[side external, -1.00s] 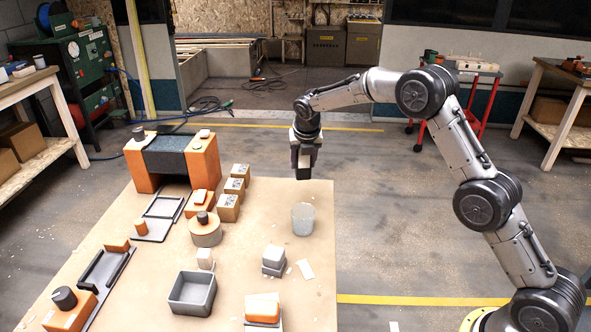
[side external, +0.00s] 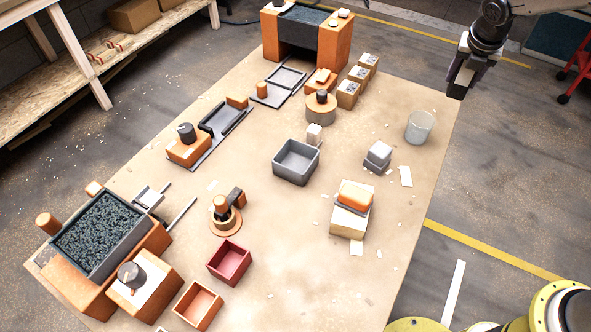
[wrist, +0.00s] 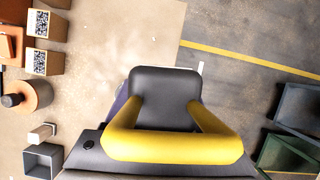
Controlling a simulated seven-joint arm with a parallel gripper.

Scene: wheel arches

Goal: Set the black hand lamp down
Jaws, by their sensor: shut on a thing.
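The black hand lamp (side external: 458,88) hangs at the end of my gripper (side external: 467,70), in the air near the table's far right corner in the side external view. My gripper is shut on it. In the wrist view a dark rounded block (wrist: 165,90) with a yellow U-shaped bar (wrist: 172,148) fills the lower middle; I cannot tell which parts are lamp and which are gripper. The fingertips are not clear. The tan table (side external: 300,235) lies below and to the left, with bare board between its objects.
A translucent cup (side external: 419,127) stands near the table's right edge, close to my gripper. Small boxes (side external: 348,94), a grey open bin (side external: 296,162), a grey block (side external: 378,155) and an orange-topped block (side external: 355,197) stand nearby. The table's front right is fairly clear.

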